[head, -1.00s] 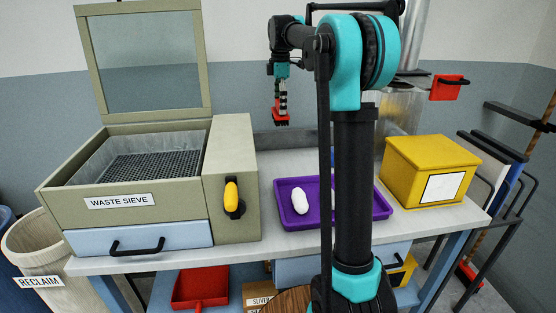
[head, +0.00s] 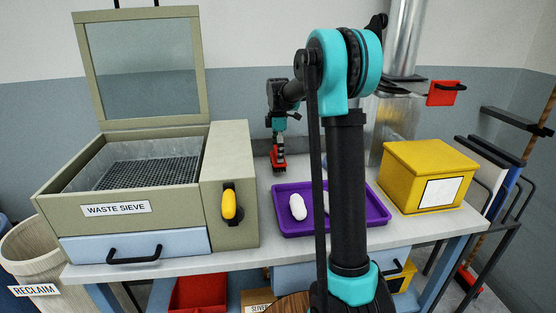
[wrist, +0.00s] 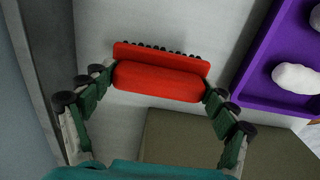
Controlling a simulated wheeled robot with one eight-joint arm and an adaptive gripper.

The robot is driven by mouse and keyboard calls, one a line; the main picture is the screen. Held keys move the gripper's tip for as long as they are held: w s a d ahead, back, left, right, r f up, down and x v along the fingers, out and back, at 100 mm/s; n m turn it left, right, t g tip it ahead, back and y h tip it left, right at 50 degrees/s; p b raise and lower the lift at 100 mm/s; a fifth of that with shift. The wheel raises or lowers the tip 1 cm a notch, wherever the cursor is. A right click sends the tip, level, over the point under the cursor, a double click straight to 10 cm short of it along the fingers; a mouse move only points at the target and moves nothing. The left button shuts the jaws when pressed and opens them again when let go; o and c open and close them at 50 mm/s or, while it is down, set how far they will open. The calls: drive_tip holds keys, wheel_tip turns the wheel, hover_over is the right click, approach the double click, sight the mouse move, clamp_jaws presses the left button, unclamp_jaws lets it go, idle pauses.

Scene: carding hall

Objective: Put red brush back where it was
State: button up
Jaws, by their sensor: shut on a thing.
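The red brush (head: 278,161) with dark bristles is between the fingers of my gripper (head: 278,146). My gripper is shut on it. In the head view it is low over the back of the table (head: 262,205), between the waste sieve (head: 228,170) and the purple tray (head: 290,231). I cannot tell whether the brush touches the tabletop. In the wrist view the red brush (wrist: 160,82) lies crosswise between both fingertips, bristles along its upper edge, above a bare grey surface.
The purple tray holds white lumps (head: 298,207). A yellow box (head: 400,170) stands at the right of the table. A red dustpan (head: 200,293) is on the shelf below. In the wrist view the tray's edge (wrist: 245,88) is right of the brush.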

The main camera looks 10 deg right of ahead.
drive_tip(key=shift+f, duration=1.65)
drive_tip(key=shift+f, duration=0.1)
drive_tip(key=o, duration=1.1)
drive_tip(key=shift+c, duration=0.2)
wheel_tip(320, 180, up, 12)
drive_tip(key=shift+r, duration=0.15)
